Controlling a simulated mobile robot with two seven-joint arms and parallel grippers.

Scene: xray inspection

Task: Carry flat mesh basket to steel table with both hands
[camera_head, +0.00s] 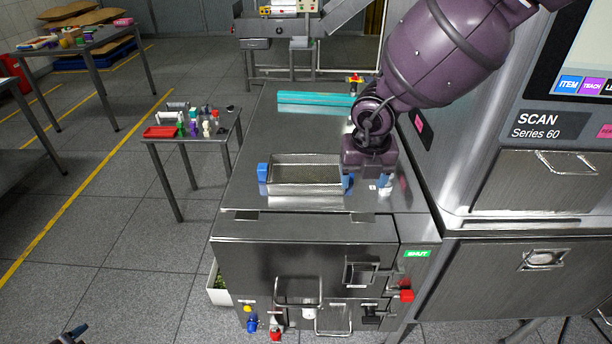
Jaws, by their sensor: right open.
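The flat mesh basket (305,188) is a shallow steel tray lying on the steel top of the scanner unit (250,220). A blue grip block (263,172) sits at its left end. My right gripper (367,182) points down at the basket's right end, with blue fingertips low near the surface. It is open, and it hides the basket's right handle. A small dark piece with a blue tip, apparently my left gripper (74,333), shows at the bottom left edge, far from the basket. A small steel table (160,142) stands to the left.
A red tray (160,132) and several small bottles crowd the small table. A teal bar (315,99) lies behind the basket. The scanner cabinet (545,190) rises on the right. Open floor lies at left.

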